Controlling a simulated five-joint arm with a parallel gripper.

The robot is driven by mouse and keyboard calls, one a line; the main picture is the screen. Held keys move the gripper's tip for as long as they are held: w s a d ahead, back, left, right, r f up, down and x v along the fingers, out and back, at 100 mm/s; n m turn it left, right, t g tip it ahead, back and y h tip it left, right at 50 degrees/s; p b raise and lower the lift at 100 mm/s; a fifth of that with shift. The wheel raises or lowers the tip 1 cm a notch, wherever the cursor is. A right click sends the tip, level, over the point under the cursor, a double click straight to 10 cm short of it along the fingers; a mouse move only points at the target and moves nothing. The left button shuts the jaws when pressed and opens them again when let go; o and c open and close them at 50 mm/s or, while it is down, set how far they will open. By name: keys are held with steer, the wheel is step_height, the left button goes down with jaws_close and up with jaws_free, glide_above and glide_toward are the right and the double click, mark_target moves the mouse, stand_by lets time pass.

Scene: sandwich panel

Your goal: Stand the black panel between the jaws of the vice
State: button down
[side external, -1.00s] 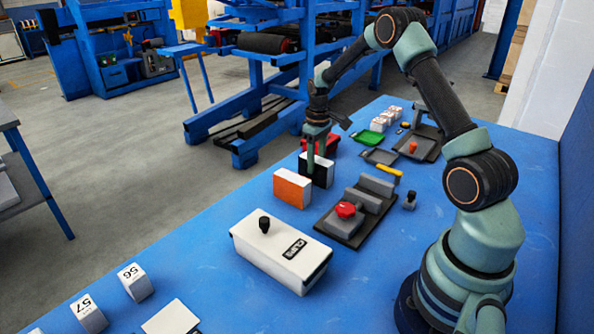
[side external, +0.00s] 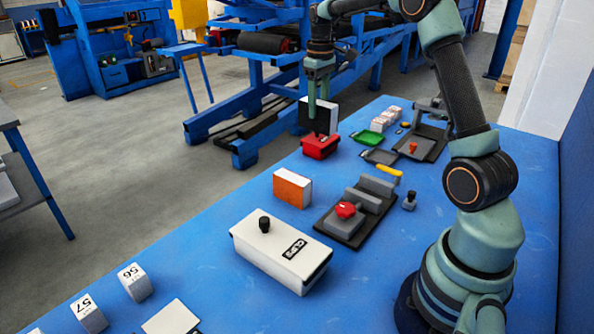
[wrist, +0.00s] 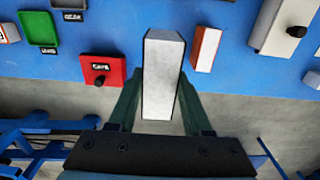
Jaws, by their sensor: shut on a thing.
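The black panel (side external: 318,115), dark on its broad face with pale edges, is held upright in my gripper (side external: 318,88). It hangs in the air above the table, behind the red box in the side view. In the wrist view the panel (wrist: 161,75) shows its pale grey side between the two green fingers of my gripper (wrist: 160,105). The vice (side external: 357,210) stands on the table with grey jaws, a dark base and a red knob. The gap between its jaws looks empty. My gripper is well behind and above it.
An orange-faced panel (side external: 292,188) stands upright left of the vice. A red box (side external: 320,147) sits below my gripper. A long white box (side external: 281,250) is in front, with a green tray (side external: 368,138) and a grey tray (side external: 381,157) behind the vice.

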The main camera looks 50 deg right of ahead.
step_height(320, 180, up, 2)
steer(key=shift+r, duration=0.2)
steer(key=shift+s+r, duration=0.15)
steer(key=shift+r, duration=0.05)
steer(key=shift+s+d, duration=0.2)
steer(key=shift+s, duration=0.1)
steer(key=s+f, duration=1.3)
steer(key=s, duration=0.3)
steer(key=shift+f, duration=0.4)
steer(key=shift+s+f, duration=0.1)
steer(key=shift+f, duration=0.15)
steer(key=shift+f, duration=0.35)
steer(key=shift+f, duration=1.45)
stand_by(1.2)
